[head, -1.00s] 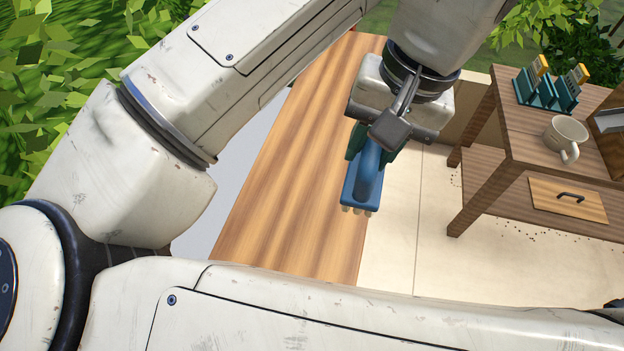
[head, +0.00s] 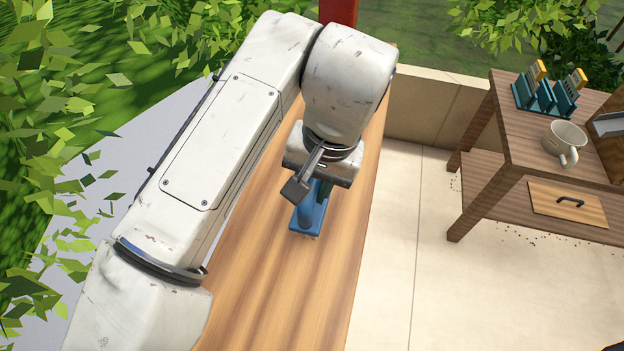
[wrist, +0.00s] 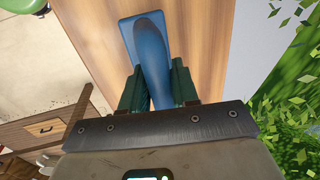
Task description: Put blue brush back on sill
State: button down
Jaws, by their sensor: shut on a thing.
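The blue brush (head: 308,219) is held in my gripper (head: 317,190), with its bristles facing down. It is over the long wooden sill (head: 270,265) in the head view; whether the bristles touch the wood I cannot tell. In the wrist view the brush (wrist: 152,55) lies between the two green fingers of my gripper (wrist: 158,85), which are shut on its handle. The sill (wrist: 205,50) fills the background behind the brush there. My arm hides part of the sill in the head view.
A wooden table (head: 515,130) at the right bears a teal rack (head: 545,98) with yellow-topped items and a cream mug (head: 565,140). A red post (head: 338,12) stands at the sill's far end. The sill's near part is clear.

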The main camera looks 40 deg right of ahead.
aim_at(326, 202)
jog(key=shift+f, duration=0.3)
jog(key=c, duration=0.8)
grip_release()
jog(key=shift+c, duration=0.2)
jog(key=shift+b, duration=0.3)
notch_tip(326, 202, up, 11)
jog(key=s+d, duration=0.1)
jog(key=shift+s+d, duration=0.3)
jog(key=shift+d, duration=0.05)
jog(key=shift+f, duration=0.15)
